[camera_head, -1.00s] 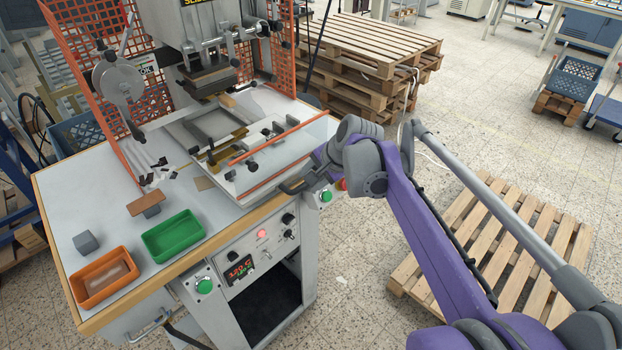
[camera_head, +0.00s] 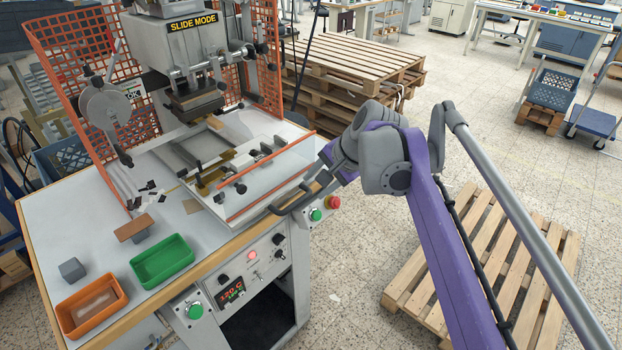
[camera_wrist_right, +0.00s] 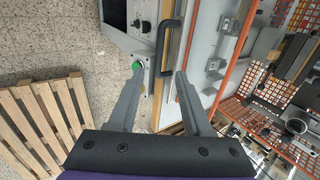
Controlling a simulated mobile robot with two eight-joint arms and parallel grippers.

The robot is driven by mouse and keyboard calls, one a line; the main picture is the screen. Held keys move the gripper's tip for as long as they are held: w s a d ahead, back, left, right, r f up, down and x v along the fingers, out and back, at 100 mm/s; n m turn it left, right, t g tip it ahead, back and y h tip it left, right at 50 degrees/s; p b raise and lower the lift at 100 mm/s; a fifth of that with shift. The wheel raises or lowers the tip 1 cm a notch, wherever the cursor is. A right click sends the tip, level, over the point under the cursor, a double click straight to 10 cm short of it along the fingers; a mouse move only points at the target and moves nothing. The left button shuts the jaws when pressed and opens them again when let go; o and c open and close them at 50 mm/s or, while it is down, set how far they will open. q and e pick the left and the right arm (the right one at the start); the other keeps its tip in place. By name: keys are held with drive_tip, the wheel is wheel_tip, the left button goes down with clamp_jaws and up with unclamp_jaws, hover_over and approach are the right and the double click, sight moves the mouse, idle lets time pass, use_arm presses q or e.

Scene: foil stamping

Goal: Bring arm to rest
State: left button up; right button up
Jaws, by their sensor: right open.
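My right arm is the purple and grey one in the head view. Its right gripper (camera_head: 327,178) is partly hidden by its own wrist, beside the black handle (camera_head: 294,203) at the front of the press slide (camera_head: 232,213). In the right wrist view the two grey fingers of this gripper (camera_wrist_right: 157,76) are spread apart with nothing held between them. The black handle (camera_wrist_right: 166,48) shows beyond the fingertips and looks clear of them. My left gripper is not in view.
The stamping press (camera_head: 190,55) stands on the worktable (camera_head: 105,240) inside an orange mesh guard (camera_head: 62,58). Green (camera_head: 163,262) and orange (camera_head: 92,305) trays are at the table's front left. A pallet (camera_head: 490,265) lies on the floor at right; stacked pallets (camera_head: 355,62) stand behind.

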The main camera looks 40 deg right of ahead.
drive_tip(key=s+a+f+n, duration=0.6)
drive_tip(key=a+f+n, duration=0.2)
drive_tip(key=a+f, duration=0.2)
drive_tip(key=s+a+f+n+g, duration=0.1)
drive_tip(key=s+a+f+n, duration=0.4)
drive_tip(key=a+f+n, duration=0.4)
drive_tip(key=a+f, duration=0.1)
drive_tip(key=a, duration=0.1)
drive_tip(key=shift+s+a+f+h, duration=0.3)
drive_tip(key=shift+s, duration=0.05)
